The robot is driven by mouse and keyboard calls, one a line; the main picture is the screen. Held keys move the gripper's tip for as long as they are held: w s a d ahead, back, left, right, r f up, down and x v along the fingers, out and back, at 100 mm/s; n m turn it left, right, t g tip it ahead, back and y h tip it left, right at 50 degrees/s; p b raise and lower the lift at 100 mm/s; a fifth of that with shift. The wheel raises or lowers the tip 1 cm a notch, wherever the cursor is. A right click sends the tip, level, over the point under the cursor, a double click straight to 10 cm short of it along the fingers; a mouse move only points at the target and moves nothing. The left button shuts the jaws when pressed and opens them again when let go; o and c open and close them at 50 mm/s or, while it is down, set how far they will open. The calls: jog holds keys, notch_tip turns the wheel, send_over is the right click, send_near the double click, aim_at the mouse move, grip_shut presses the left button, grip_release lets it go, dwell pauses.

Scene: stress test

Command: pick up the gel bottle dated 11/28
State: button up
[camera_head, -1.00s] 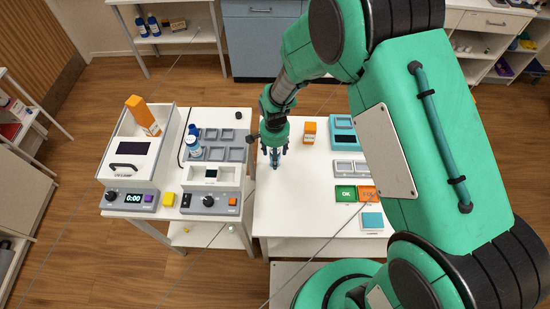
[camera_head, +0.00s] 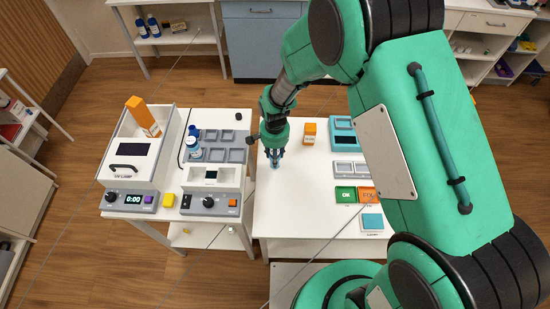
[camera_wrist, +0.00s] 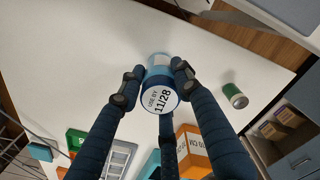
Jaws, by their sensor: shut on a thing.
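The gel bottle (camera_wrist: 157,66) is blue with a pale round end that reads "USE BY 11/28", facing the wrist camera. My gripper (camera_wrist: 155,82) has dark blue fingers shut around its sides. In the head view my gripper (camera_head: 276,157) points down over the left part of the right white table (camera_head: 300,205). Only a little blue of the bottle shows between the fingers there. I cannot tell whether the bottle still touches the table.
An orange box (camera_head: 309,133) stands close to the right of my gripper. Green and orange pads (camera_head: 346,194) lie nearer. A green-and-silver can (camera_wrist: 235,95) shows in the wrist view. Another blue-and-white bottle (camera_head: 194,154) stands on the left table among grey trays.

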jog(key=shift+r, duration=0.1)
jog(key=shift+r, duration=0.8)
notch_tip(320, 180, up, 2)
jog(key=shift+s+r+p, duration=0.1)
jog(key=shift+p, duration=0.25)
jog(key=s+d, duration=0.3)
jog(key=s, duration=0.4)
jog(key=s+d+r+p, duration=0.1)
jog(key=s+d, duration=0.2)
jog(key=s, duration=0.4)
jog(key=shift+s, duration=0.35)
